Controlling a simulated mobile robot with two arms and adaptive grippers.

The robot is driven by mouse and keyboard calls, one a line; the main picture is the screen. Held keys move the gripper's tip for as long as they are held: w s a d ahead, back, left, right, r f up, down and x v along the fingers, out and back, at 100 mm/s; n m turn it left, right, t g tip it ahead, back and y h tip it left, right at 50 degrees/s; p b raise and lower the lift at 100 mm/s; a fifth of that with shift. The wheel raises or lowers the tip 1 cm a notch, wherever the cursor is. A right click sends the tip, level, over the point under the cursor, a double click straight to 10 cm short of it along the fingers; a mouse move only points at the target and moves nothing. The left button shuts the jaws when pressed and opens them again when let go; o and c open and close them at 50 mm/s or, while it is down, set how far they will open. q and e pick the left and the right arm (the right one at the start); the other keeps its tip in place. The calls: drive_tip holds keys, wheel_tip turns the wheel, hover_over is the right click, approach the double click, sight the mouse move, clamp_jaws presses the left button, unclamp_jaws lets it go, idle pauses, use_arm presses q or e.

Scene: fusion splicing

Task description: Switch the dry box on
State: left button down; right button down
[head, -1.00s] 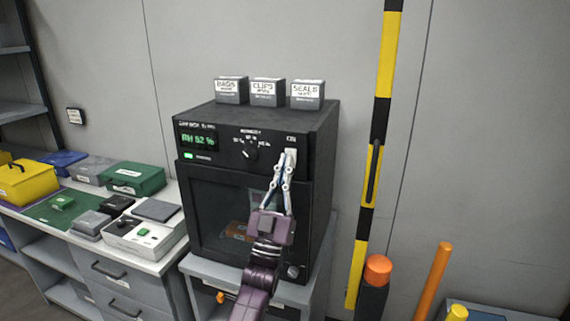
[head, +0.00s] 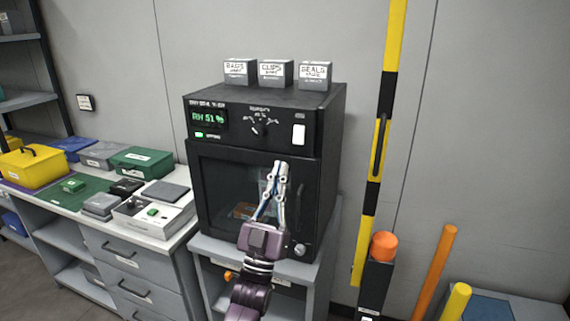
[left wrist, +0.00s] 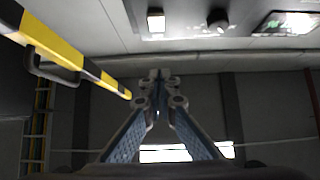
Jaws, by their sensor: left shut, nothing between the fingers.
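The dry box (head: 325,160) is a black cabinet with a glass door (head: 225,180). Its display (head: 208,117) is lit green and reads about RH 51 %, with a small green light (head: 199,134) below. A white rocker switch (head: 299,135) is at the right of the panel, and a dial (head: 259,129) is in the middle. The switch also shows at the top of the left wrist view (left wrist: 156,22). My left gripper (head: 279,165) is shut and empty, in front of the door and below the switch, apart from it. My right gripper is not in view.
Three small labelled boxes (head: 276,73) stand on top of the dry box. A bench with a yellow case (head: 38,167) and green case (head: 140,160) is at left. A yellow-black post (head: 383,110) and an orange-topped bollard (head: 384,245) stand at right.

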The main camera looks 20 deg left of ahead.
use_arm(q)
drive_tip(key=s, duration=0.1)
drive_tip(key=s+f, duration=0.1)
drive_tip(key=shift+s+f+b, duration=0.2)
drive_tip(key=shift+s+b, duration=0.1)
drive_tip(key=shift+s, duration=0.05)
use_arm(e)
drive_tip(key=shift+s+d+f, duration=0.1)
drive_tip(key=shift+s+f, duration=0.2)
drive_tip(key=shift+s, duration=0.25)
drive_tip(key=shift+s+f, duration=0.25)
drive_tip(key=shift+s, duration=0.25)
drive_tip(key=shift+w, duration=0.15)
